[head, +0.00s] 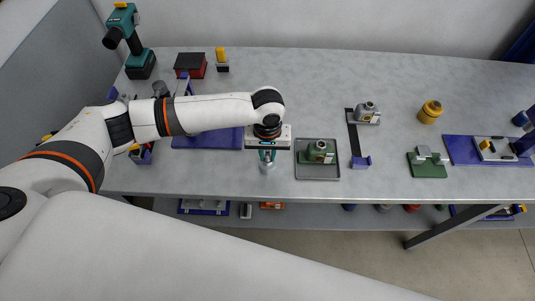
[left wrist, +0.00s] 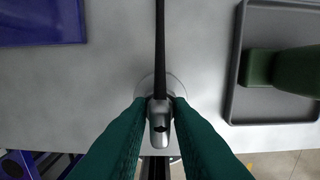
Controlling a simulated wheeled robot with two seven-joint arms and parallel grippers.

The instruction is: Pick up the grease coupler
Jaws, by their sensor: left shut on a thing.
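The grease coupler (left wrist: 160,118) is a small silver metal piece in the left wrist view, with a black hose or rod running up from it. My left gripper (left wrist: 160,105) has its two teal fingers shut on the coupler, one on each side. A round pale base (left wrist: 174,84) shows just behind it. In the head view my left gripper (head: 267,153) points down near the front of the bench, left of a grey tray. The coupler is mostly hidden there by the gripper. My right gripper is not in view.
The grey tray (head: 318,178) holding a green block (head: 318,152) lies close to the right of the gripper. A blue mat (head: 208,141) lies to the left. The bench's front edge is close. Free room lies at the back middle of the bench (head: 340,75).

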